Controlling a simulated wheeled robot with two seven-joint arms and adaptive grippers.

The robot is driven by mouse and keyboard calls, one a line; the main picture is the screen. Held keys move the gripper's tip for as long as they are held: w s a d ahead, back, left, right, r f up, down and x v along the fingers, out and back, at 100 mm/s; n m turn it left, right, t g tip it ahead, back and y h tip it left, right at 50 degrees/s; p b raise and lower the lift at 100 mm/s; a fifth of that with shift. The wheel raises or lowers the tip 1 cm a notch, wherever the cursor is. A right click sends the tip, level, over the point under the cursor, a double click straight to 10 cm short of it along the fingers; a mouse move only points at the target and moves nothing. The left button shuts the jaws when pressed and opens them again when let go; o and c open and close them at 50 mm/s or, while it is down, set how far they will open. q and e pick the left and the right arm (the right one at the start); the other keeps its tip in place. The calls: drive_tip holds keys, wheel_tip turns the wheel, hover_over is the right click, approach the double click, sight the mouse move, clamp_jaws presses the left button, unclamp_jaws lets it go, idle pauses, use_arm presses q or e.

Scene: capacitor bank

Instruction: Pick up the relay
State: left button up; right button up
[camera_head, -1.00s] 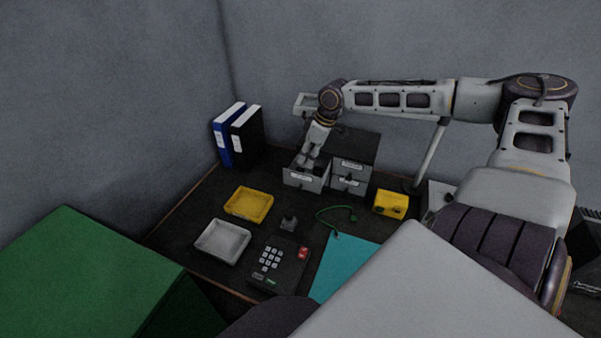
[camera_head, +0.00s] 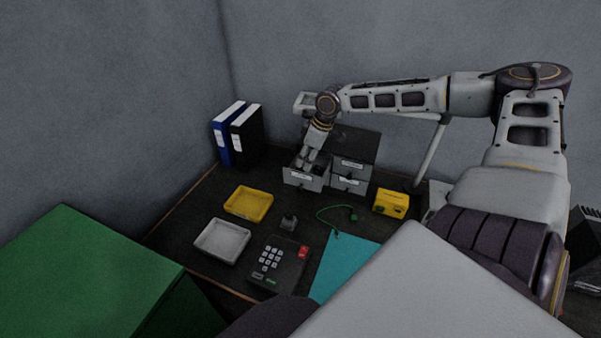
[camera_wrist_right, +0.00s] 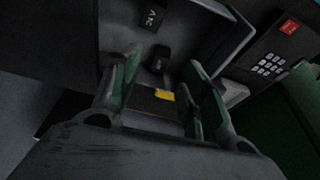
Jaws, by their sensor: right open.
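My right gripper (camera_head: 307,160) is over the open drawer (camera_head: 303,182) of the dark cabinet, pointing down. In the right wrist view its two green-padded fingers (camera_wrist_right: 162,95) are apart, with nothing held between them. Beyond the fingertips in the drawer lies a small black block (camera_wrist_right: 158,58). A black piece with a white "24V" label (camera_wrist_right: 153,17) is farther up. A small yellow-orange piece (camera_wrist_right: 165,95) shows between the fingers. I cannot tell for sure which of these is the relay. The drawer's inside is hidden in the head view. My left gripper is not seen.
A yellow tray (camera_head: 248,204), a grey tray (camera_head: 222,241), a keypad box (camera_head: 277,264) and a small dark block (camera_head: 289,222) are on the table. A green cable (camera_head: 337,214), yellow box (camera_head: 391,202) and teal sheet (camera_head: 345,260) lie right. Binders (camera_head: 238,135) stand at the back left.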

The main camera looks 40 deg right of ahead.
sight(302, 169)
drive_tip(key=shift+f, duration=0.3)
drive_tip(key=shift+w+a+f, duration=0.2)
drive_tip(key=shift+w+f, duration=0.05)
drive_tip(key=shift+f, duration=0.3)
drive_tip(key=shift+w+a+f, duration=0.15)
drive_tip(key=shift+w+f, duration=0.1)
drive_tip(key=shift+f, duration=0.25)
drive_tip(key=shift+w+f+b, duration=0.1)
drive_tip(key=shift+f+b, duration=0.25)
drive_tip(key=shift+f, duration=0.15)
drive_tip(key=shift+w+a+f, duration=0.1)
drive_tip(key=shift+a+f, duration=0.05)
drive_tip(key=shift+f, duration=0.25)
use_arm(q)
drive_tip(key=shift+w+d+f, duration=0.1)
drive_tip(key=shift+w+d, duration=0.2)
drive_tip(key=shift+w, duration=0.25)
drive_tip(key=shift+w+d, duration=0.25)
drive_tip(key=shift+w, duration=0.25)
use_arm(e)
drive_tip(key=shift+w+f, duration=0.1)
drive_tip(key=shift+f, duration=0.05)
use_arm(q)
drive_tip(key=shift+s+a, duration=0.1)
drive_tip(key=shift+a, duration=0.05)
use_arm(e)
drive_tip(key=shift+c, duration=0.4)
